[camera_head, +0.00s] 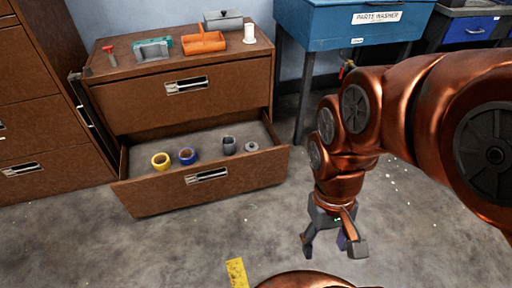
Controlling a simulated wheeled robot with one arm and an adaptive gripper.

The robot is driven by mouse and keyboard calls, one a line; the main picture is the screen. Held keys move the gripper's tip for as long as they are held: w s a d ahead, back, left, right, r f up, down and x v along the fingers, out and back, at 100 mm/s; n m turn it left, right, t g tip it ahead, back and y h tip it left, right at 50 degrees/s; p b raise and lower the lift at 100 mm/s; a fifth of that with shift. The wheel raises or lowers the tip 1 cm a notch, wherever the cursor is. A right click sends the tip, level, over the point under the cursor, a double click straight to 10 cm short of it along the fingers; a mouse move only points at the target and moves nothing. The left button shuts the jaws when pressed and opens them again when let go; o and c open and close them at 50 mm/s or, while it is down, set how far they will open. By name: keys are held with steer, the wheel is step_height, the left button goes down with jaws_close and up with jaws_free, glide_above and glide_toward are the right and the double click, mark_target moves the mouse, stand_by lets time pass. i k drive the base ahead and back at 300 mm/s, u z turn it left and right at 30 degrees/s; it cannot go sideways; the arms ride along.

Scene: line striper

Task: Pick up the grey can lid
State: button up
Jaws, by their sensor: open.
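A small flat grey disc with a raised middle, which looks like the grey can lid (251,147), lies in the open lower drawer (150,198) near its right end. A dark grey can or cup (229,146) stands just left of it, apart from it. My gripper (332,247) hangs over the floor, to the right of and nearer than the drawer, pointing down. Its fingers are spread and nothing shows between them.
A yellow tape roll (160,161) and a blue one (187,156) lie farther left in the drawer. The cabinet top holds an orange caddy (203,43), a white cylinder (249,34) and a grey box (223,21). A blue parts washer (335,30) stands right. Floor before the drawer is mostly clear.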

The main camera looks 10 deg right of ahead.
mark_target(251, 146)
steer(key=u, duration=0.7)
steer(key=i, duration=0.8)
steer(key=u, duration=0.4)
steer(key=i, duration=1.1)
steer(key=z, duration=0.7)
